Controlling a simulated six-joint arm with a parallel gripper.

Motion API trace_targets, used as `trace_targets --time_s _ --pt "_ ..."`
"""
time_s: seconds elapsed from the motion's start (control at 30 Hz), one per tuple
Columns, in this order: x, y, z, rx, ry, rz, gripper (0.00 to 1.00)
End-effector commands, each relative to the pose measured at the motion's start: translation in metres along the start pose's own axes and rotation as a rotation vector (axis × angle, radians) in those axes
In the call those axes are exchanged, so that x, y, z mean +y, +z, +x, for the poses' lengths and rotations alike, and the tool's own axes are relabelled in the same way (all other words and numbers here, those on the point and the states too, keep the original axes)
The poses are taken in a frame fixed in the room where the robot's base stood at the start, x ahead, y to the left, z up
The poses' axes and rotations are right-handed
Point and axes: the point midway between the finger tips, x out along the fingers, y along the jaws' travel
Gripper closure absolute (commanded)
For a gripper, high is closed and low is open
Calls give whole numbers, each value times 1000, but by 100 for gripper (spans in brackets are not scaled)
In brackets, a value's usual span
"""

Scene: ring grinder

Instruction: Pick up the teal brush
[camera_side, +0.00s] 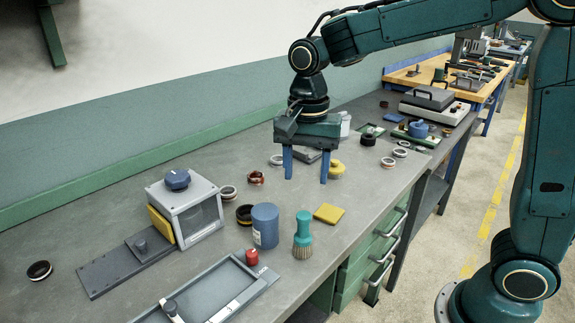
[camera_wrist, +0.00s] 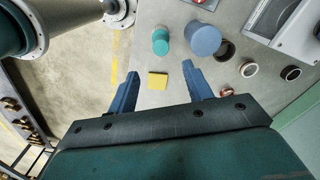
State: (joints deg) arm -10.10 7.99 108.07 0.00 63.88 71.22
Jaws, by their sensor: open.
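The teal brush (camera_side: 303,236) stands upright on the grey bench, teal handle up and pale bristles down. It is near the bench's front edge, just right of a blue cylinder (camera_side: 265,226). In the wrist view the brush (camera_wrist: 160,40) shows from above, beyond the fingertips, beside the blue cylinder (camera_wrist: 203,39). My gripper (camera_side: 306,180) is above the bench, farther along it than the brush, with its two blue fingers pointing down. In the wrist view my gripper (camera_wrist: 160,76) has its fingers wide apart with nothing between them.
A yellow pad (camera_side: 329,213) lies flat behind the brush. A small red part (camera_side: 252,257) and a grey tray (camera_side: 210,292) are in front. A clear-sided box (camera_side: 186,208) with a blue knob stands left. Several rings lie around. The floor begins past the front edge.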

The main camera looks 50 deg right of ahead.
Motion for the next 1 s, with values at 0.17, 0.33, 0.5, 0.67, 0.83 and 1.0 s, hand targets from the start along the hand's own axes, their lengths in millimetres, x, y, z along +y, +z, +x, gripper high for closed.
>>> trace_targets --time_s 0.17,0.33,0.5,0.67,0.83,1.0 --pt "-1 0 1 -1 2 5 50" --pt "-1 0 9 -1 3 4 50" --pt "0 0 28 -2 6 3 50" --pt "0 0 52 -2 5 3 50" --pt "0 0 75 -2 4 3 50" --pt "0 0 86 -1 3 3 50"
